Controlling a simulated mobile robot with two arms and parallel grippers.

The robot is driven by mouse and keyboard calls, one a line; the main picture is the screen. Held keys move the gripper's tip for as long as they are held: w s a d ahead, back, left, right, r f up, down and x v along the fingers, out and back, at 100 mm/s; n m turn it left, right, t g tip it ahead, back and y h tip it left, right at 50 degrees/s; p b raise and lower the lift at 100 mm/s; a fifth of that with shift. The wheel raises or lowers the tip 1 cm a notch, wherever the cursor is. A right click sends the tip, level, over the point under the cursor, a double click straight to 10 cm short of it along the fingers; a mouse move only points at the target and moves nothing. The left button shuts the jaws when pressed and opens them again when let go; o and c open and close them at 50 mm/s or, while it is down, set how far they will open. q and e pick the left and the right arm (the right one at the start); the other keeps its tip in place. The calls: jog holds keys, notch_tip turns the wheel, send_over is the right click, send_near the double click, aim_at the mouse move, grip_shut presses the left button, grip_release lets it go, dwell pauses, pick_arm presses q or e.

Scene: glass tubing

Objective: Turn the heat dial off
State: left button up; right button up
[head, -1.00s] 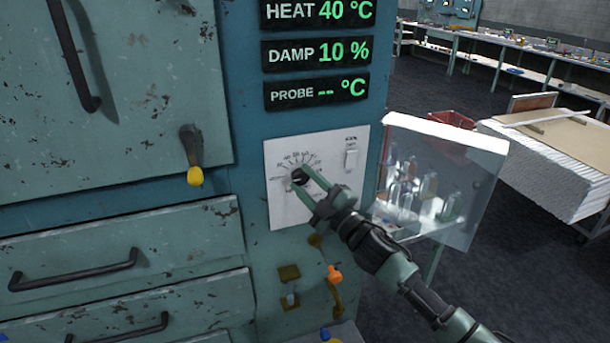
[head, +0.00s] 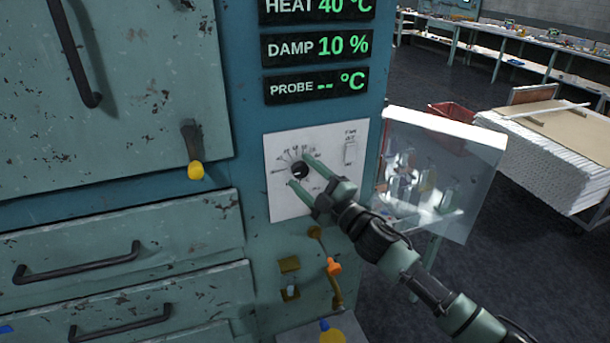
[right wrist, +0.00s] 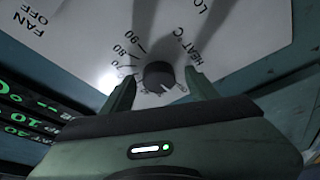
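The heat dial is a small black knob (head: 300,171) on a white panel (head: 280,208) with a printed scale. My right gripper (head: 299,170) is open, with one finger above and one below the knob in the head view. In the right wrist view the knob (right wrist: 159,75) sits between the two spread fingers (right wrist: 160,88), with a visible gap on each side. A white mark on the knob points toward the lower right there. The heat display (head: 317,8) reads 40 °C. My left gripper is out of view.
A fan switch (head: 350,153) is on the same panel. A lever with an orange part (head: 333,267) and a yellow-tipped handle (head: 195,170) project nearby. Drawers with handles are at left.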

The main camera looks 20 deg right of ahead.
jog(key=shift+s+d+f, duration=0.15)
jog(key=shift+s, duration=0.1)
jog(key=b+v, duration=0.3)
jog(key=v, duration=0.4)
jog(key=shift+s, duration=0.1)
